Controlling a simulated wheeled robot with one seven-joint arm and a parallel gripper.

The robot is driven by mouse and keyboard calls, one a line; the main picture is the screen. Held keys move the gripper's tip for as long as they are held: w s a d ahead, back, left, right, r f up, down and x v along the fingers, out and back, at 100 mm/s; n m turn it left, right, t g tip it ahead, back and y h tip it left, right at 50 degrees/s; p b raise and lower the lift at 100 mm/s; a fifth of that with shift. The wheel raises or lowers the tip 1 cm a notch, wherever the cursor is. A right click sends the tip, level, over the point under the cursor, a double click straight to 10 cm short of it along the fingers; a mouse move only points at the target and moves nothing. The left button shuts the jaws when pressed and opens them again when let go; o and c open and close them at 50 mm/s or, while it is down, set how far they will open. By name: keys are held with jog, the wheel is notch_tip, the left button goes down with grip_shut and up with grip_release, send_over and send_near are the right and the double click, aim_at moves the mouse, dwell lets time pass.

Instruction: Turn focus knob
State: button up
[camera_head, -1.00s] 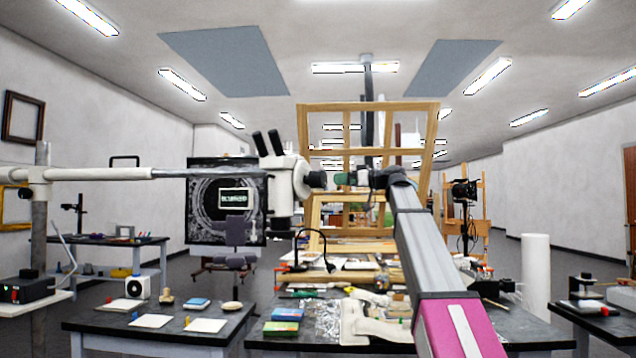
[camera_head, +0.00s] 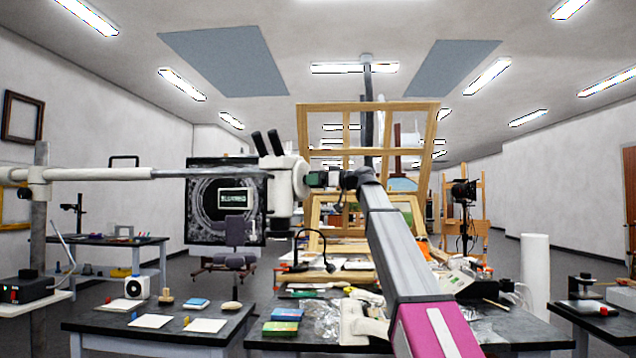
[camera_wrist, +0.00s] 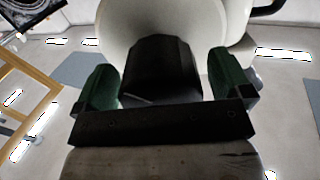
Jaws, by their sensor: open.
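The microscope (camera_head: 283,185) hangs from a long white boom on the left, its two dark eyepieces pointing up. Its dark focus knob (camera_wrist: 163,65) sticks out from the round white housing (camera_wrist: 165,22) in the wrist view. My gripper (camera_head: 315,180) is at the right side of the microscope head. In the wrist view my gripper (camera_wrist: 163,82) is open, with one green finger on each side of the knob. Gaps show between the fingers and the knob. In the head view the knob is mostly hidden by my gripper.
A dark screen (camera_head: 225,200) with a round grey picture and a small label stands behind the microscope. A wooden frame (camera_head: 370,107) stands behind my arm. Benches below hold papers, boxes and tools. The boom (camera_head: 100,174) runs left to a grey post.

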jog(key=c, duration=0.9)
jog(key=shift+m, duration=0.3)
jog(key=shift+s+m, duration=0.1)
jog(key=shift+m, duration=2.5)
jog(key=o, duration=0.9)
jog(key=v, duration=1.1)
